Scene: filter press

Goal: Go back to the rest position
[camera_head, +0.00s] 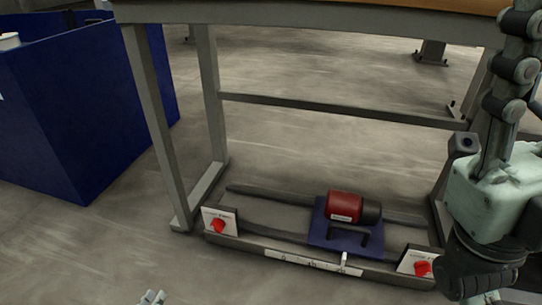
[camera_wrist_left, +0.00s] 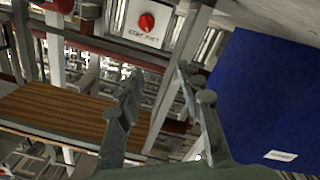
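My left gripper (camera_head: 152,297) shows only as two small pale fingertips at the bottom edge of the head view, left of the table frame and over bare floor. In the left wrist view its two grey fingers (camera_wrist_left: 160,80) are spread apart with nothing between them. My right arm fills the right edge of the head view, close to the camera. I cannot make out a right gripper there.
A table (camera_head: 300,14) stands ahead on grey legs. Low on its frame are a red motor (camera_head: 345,206) on a blue plate (camera_head: 322,230), a scale strip (camera_head: 312,263) and two red knobs, left (camera_head: 217,226) and right (camera_head: 422,268). A blue bin (camera_head: 90,110) stands left.

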